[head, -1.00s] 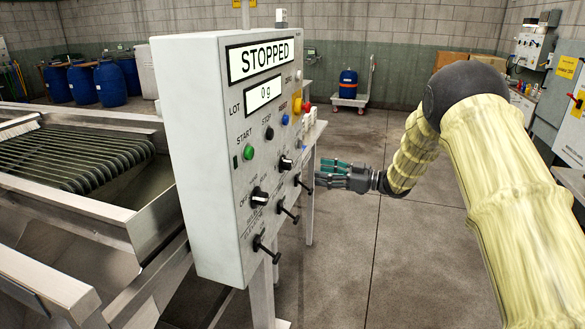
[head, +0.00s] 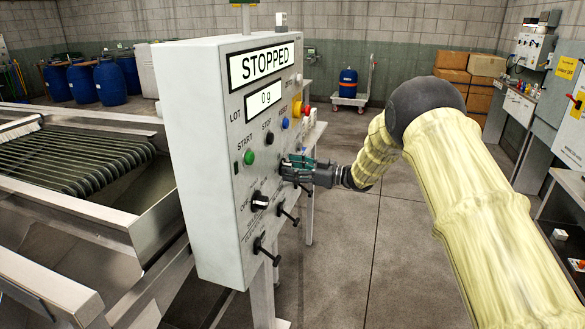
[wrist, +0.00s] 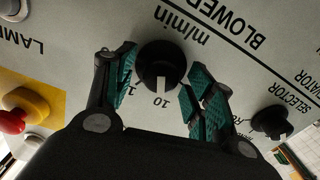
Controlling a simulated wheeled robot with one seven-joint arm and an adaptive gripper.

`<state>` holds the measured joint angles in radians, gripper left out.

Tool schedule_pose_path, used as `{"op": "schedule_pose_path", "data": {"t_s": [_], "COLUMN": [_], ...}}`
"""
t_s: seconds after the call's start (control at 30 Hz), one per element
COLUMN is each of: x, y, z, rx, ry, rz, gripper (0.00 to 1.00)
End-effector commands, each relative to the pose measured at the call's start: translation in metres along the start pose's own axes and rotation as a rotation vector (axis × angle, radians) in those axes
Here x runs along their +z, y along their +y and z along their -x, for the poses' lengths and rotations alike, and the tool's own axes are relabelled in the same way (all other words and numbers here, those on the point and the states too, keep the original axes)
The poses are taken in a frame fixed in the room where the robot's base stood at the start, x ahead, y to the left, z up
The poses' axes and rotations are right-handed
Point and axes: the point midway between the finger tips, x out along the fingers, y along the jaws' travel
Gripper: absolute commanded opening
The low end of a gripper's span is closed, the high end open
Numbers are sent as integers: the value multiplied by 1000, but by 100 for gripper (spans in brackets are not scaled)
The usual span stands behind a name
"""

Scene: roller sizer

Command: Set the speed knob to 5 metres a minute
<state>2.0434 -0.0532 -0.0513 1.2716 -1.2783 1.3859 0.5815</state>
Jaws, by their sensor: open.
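The speed knob (wrist: 158,62) is round and black with a white pointer mark, beside the label "m/min" in the wrist view. Its mark points toward the printed 10; other numbers are partly hidden by my fingers. My gripper (wrist: 163,72) is open, with green-padded fingers on either side of the knob; I cannot tell whether they touch it. In the head view my gripper (head: 288,170) is at the right part of the panel face and covers the knob. The control panel (head: 215,225) display reads STOPPED and 0 g.
A selector knob (wrist: 270,124) sits close to my right finger in the wrist view. A red button on yellow (wrist: 22,108) is at left. In the head view, a black-and-white knob (head: 259,201) and black handles are below my gripper. Open floor (head: 345,240) lies right of the panel.

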Motion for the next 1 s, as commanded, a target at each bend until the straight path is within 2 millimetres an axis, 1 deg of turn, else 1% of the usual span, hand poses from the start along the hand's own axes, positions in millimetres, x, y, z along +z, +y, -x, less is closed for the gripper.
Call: {"op": "schedule_pose_path", "data": {"t_s": [0.27, 0.3, 0.37, 0.4, 0.53, 0.77, 1.0], "x": [0, 0, 0, 0, 0, 1, 4], "y": [0, 0, 0, 0, 0, 0, -1], "z": [-1, -1, -1, -1, -1, -1, 0], "rx": [0, 0, 0, 0, 1, 1, 1], "ry": [0, 0, 0, 0, 0, 0, 0], "rz": [0, 0, 0, 0, 0, 9, 95], "gripper": [54, 51, 40, 32, 9, 9, 9]}}
